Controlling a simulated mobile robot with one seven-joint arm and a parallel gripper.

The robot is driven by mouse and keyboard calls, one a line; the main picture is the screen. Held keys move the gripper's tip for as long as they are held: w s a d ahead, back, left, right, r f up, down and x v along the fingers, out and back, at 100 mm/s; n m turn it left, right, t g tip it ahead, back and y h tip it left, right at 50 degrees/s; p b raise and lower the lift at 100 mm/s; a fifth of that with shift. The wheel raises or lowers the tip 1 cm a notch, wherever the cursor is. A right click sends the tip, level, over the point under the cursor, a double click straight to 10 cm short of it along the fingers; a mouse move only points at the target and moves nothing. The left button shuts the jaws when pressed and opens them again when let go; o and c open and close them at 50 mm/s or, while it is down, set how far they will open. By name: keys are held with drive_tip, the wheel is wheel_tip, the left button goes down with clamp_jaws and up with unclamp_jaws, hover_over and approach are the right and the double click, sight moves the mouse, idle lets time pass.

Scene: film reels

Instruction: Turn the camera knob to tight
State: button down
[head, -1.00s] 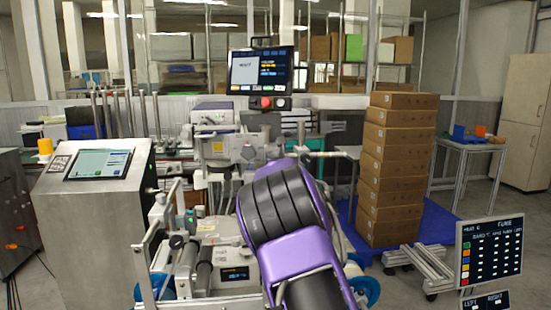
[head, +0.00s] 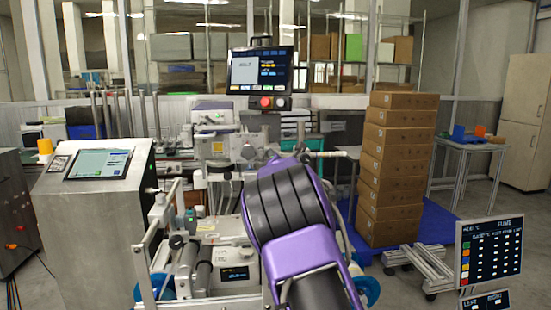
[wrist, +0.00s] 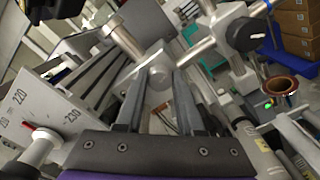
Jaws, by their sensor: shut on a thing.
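In the wrist view my gripper (wrist: 160,82) reaches up from the bottom with two dark fingers. Its tips are shut on a small silver knob-like piece (wrist: 157,68) at the end of a metal rod. I take this piece to be the camera knob, but no tight mark on it is readable. In the head view my purple arm hides the gripper and the held piece. A white camera-like unit (head: 247,152) shows just behind my arm.
A panel with a printed scale (wrist: 50,115) is close on the left in the wrist view. A copper-rimmed ring (wrist: 279,86) is at right. In the head view, a steel console (head: 95,225) stands left and stacked cartons (head: 396,170) stand right. Machine rollers surround the gripper closely.

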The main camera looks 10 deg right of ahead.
drive_tip(key=shift+m, duration=4.2)
drive_tip(key=c, duration=0.5)
unclamp_jaws()
drive_tip(key=s, duration=1.7)
drive_tip(key=shift+s, duration=0.25)
